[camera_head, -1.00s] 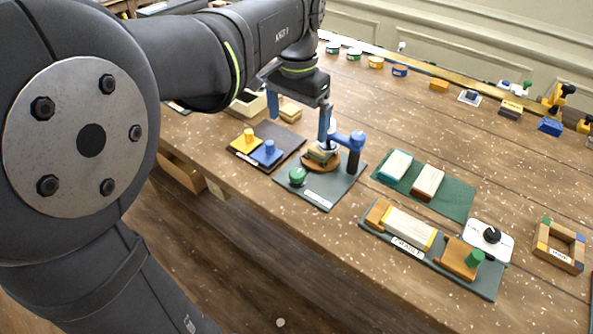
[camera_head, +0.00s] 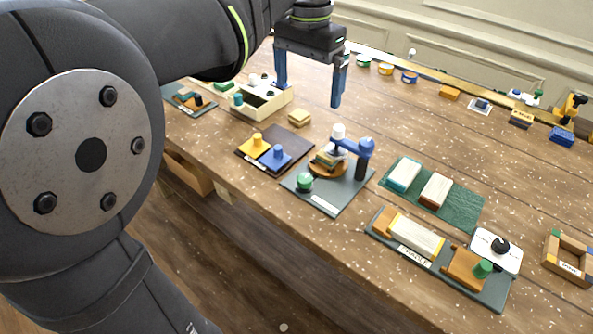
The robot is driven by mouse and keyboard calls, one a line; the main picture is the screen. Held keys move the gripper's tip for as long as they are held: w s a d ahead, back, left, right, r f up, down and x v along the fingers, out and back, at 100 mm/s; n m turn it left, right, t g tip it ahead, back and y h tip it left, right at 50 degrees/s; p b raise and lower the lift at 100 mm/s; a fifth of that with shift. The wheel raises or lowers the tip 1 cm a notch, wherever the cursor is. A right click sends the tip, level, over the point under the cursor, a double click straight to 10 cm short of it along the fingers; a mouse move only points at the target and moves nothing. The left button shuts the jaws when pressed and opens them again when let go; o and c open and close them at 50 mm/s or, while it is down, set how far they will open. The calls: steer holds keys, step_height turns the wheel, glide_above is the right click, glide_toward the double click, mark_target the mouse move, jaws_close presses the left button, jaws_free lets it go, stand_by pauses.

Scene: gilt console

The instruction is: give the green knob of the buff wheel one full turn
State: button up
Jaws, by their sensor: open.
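I cannot tell for sure which fixture is the buff wheel. One green knob (camera_head: 304,181) is round and stands at the front left of a grey board (camera_head: 325,200) with a blue post and arm. Another green knob (camera_head: 483,268) sits on a wooden block (camera_head: 463,271) at the right end of a long grey board (camera_head: 491,293), beside a pale block (camera_head: 416,235). My gripper (camera_head: 308,97) is open and empty, its blue fingers wide apart and pointing down. It hangs above the table, behind the blue-post board and clear of both knobs.
A dark board (camera_head: 281,141) with yellow and blue knobbed blocks lies left of the blue-post board. A pale box (camera_head: 262,105) stands behind it. A green mat (camera_head: 462,209) bears two blocks. A white dial plate (camera_head: 509,258) and wooden frame (camera_head: 568,264) are at right.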

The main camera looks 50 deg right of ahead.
steer(key=shift+r, duration=0.5)
